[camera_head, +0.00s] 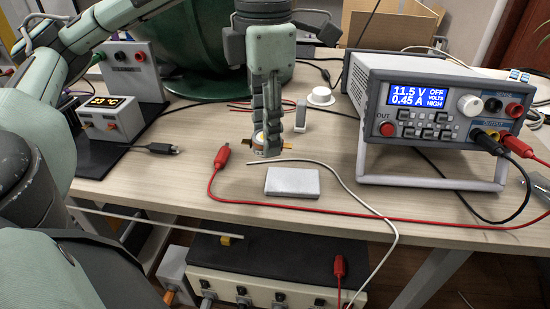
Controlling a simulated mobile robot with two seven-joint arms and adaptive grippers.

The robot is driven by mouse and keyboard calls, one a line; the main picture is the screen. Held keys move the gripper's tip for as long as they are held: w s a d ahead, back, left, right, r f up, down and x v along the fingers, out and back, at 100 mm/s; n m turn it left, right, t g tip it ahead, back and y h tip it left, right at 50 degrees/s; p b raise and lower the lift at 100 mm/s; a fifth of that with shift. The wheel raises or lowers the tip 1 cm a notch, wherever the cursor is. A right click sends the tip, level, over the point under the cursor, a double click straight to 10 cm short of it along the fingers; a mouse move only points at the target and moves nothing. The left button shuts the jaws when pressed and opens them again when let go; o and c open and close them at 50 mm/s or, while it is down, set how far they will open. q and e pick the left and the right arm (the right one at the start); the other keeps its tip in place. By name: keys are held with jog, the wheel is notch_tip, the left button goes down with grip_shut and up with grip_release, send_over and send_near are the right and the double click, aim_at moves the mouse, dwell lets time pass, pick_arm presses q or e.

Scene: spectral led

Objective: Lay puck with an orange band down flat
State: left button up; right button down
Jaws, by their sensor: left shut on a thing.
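My left gripper (267,138) comes down over the middle of the table, pointing downward. It is shut on a small puck with an orange band (288,145). The fingers cover most of the puck; only orange-brown edges show on either side and a pale, yellowish part between the fingers. Its tilt is hard to tell. The puck is close to the tabletop (225,132), and I cannot tell whether it touches it. It is just behind a flat silver-grey block (292,182). My right gripper is not in view.
A power supply (438,112) stands at the right. A red cable plug (222,157) and a white wire (345,179) lie near the block. A temperature display box (107,118) is at left.

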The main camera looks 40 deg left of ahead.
aim_at(274, 177)
pick_arm(q)
jog(key=shift+d+f, duration=0.45)
jog(key=shift+d, duration=0.25)
jog(key=shift+f, duration=2)
jog(key=shift+f+b, duration=0.15)
jog(key=shift+b, duration=0.15)
jog(key=o, duration=1.3)
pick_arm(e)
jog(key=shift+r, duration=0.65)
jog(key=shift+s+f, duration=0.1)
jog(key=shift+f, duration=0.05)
